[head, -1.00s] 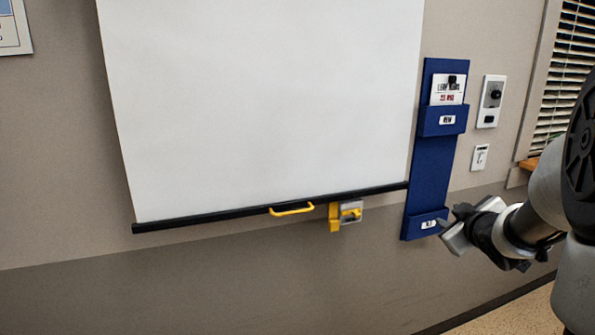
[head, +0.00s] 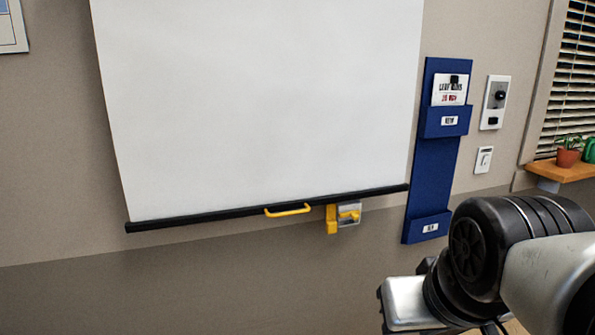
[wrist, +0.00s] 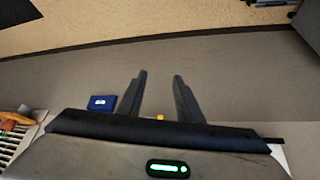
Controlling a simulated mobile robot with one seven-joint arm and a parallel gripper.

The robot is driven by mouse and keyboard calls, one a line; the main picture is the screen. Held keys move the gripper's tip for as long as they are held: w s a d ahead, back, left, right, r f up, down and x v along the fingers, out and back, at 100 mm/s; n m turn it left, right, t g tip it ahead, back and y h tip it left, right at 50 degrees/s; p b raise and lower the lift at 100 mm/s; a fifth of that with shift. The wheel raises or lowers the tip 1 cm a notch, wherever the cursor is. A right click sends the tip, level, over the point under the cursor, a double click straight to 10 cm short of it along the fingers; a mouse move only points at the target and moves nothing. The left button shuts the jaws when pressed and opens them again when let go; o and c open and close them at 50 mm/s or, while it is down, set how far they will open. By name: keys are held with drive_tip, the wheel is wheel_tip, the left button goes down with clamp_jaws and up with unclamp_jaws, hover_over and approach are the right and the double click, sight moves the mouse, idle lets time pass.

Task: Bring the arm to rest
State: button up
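My gripper (wrist: 160,78) shows in the wrist view with its two dark fingers spread apart and nothing between them. In the head view my arm is folded low at the right, and the gripper's fingers are out of sight there. The wrist view looks over the lower grey wall and the speckled floor.
A white pull-down screen (head: 255,100) with a yellow handle (head: 288,210) hangs on the wall beside a yellow bracket (head: 333,218). A blue card holder (head: 432,180), a dial plate (head: 495,102) and a switch (head: 484,160) are to its right. A shelf (head: 560,172) holds a potted plant (head: 569,152).

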wheel_tip(320, 180, up, 19)
drive_tip(key=s+a+p, duration=0.1)
drive_tip(key=p, duration=1.9)
drive_tip(key=shift+c, duration=0.5)
